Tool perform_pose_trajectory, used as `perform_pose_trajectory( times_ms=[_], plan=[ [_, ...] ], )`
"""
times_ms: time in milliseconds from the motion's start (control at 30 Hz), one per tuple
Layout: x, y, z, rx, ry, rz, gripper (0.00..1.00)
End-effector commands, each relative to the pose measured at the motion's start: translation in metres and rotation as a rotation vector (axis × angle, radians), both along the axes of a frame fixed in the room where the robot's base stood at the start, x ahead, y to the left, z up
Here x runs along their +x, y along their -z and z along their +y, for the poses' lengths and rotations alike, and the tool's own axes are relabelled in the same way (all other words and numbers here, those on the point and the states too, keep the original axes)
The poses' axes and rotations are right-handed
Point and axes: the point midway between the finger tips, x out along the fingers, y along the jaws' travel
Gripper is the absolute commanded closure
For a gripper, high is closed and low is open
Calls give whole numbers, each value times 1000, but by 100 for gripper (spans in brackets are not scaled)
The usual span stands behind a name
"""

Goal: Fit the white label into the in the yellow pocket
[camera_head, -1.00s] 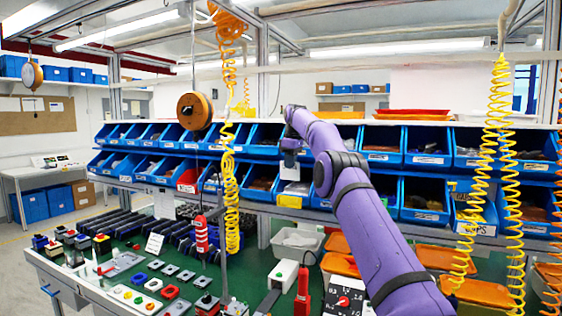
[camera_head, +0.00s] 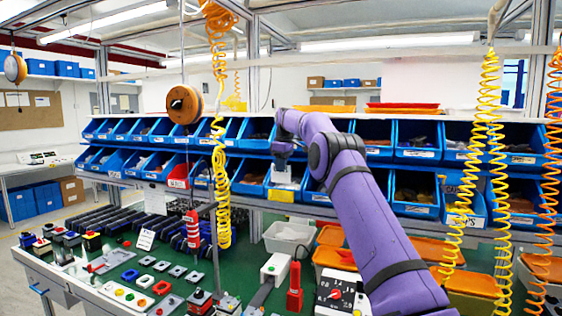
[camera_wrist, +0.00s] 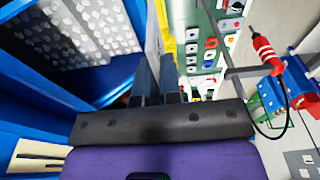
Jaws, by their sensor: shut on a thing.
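My gripper (camera_head: 284,150) is in front of the lower row of blue bins, fingers pointing down. It is shut on the white label (camera_head: 287,178), which hangs upright below it. The yellow pocket (camera_head: 281,195) is on the front of a blue bin, just below the label. In the head view the label's lower edge appears at the pocket's top; I cannot tell whether it is inside. In the wrist view the gripper's fingers (camera_wrist: 157,75) hold the label (camera_wrist: 153,38) edge-on, with a yellow strip of the pocket (camera_wrist: 169,45) close on its right.
Blue bins (camera_head: 415,195) stand in two rows on both sides of my gripper. A coiled yellow hose (camera_head: 221,180) hangs to the left. The green workbench (camera_head: 235,275) below holds switch parts, a white tray (camera_head: 289,237) and a red tool (camera_head: 294,287).

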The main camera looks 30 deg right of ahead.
Motion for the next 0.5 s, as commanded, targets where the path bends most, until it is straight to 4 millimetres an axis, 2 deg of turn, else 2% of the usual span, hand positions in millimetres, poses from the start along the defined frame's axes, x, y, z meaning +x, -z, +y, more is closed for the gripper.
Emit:
perform_pose_trajectory(
  times_ms=[200, 500],
  plan=[
    [0, 15, 0, 1, 0, 1, 100],
    [0, 21, 0, 0, 0, 0, 100]
  ],
)
